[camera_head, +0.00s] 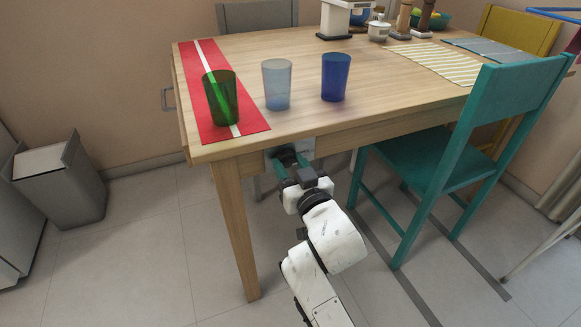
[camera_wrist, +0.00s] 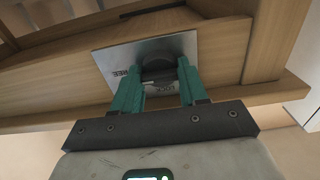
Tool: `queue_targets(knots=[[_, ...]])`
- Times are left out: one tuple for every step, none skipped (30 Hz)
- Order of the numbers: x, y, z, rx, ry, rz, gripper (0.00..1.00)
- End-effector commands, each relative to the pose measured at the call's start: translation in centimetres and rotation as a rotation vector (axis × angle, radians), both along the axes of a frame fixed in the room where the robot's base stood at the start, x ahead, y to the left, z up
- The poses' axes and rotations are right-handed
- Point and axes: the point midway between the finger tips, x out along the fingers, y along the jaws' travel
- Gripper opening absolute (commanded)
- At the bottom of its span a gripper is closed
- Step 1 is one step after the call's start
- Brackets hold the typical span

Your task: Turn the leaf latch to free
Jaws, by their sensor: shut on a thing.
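The leaf latch has a metal plate (camera_wrist: 112,62) under the table edge, with a dark round knob (camera_wrist: 158,67) in the wrist view. The word FREE shows on the plate's left part. Other lettering below the knob is partly hidden and hard to read. My gripper (camera_wrist: 160,82) has a teal finger on either side of the knob and is shut on it. In the head view, my gripper (camera_head: 287,162) reaches under the table's front edge to the pale plate (camera_head: 304,147). The knob's exact pointing direction cannot be told.
Green (camera_head: 220,97), clear blue (camera_head: 277,84) and dark blue (camera_head: 335,77) cups stand on the wooden table (camera_head: 300,118) above. A table leg (camera_head: 236,225) is left of my arm and a teal chair (camera_head: 440,150) right. A grey bin (camera_head: 62,180) stands far left.

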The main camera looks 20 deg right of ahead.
Motion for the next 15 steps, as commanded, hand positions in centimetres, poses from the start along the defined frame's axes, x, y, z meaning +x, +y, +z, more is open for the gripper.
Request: queue_targets(knots=[[-0.02,0.04,-0.26,0.005,0.006,0.001,0.12],[-0.02,0.03,-0.26,0.006,0.006,0.001,0.12],[-0.02,0.03,-0.26,0.007,0.006,0.001,0.12],[-0.02,0.04,-0.25,0.007,0.006,0.001,0.12],[-0.02,0.03,-0.25,0.008,0.006,0.001,0.12],[-0.02,0.03,-0.25,0.008,0.006,0.001,0.12],[-0.02,0.03,-0.25,0.008,0.006,0.001,0.12],[-0.02,0.03,-0.25,0.007,0.005,0.001,0.12],[-0.02,0.03,-0.25,0.007,0.005,0.001,0.12],[-0.02,0.03,-0.25,0.007,0.005,0.001,0.12],[-0.02,0.03,-0.25,0.007,0.005,0.001,0.12],[-0.02,0.03,-0.26,0.007,0.005,0.001,0.44],[-0.02,0.03,-0.26,0.007,0.005,0.001,0.47],[-0.02,0.03,-0.25,0.007,0.005,0.001,0.49],[-0.02,0.03,-0.23,0.007,0.005,0.001,0.53]])
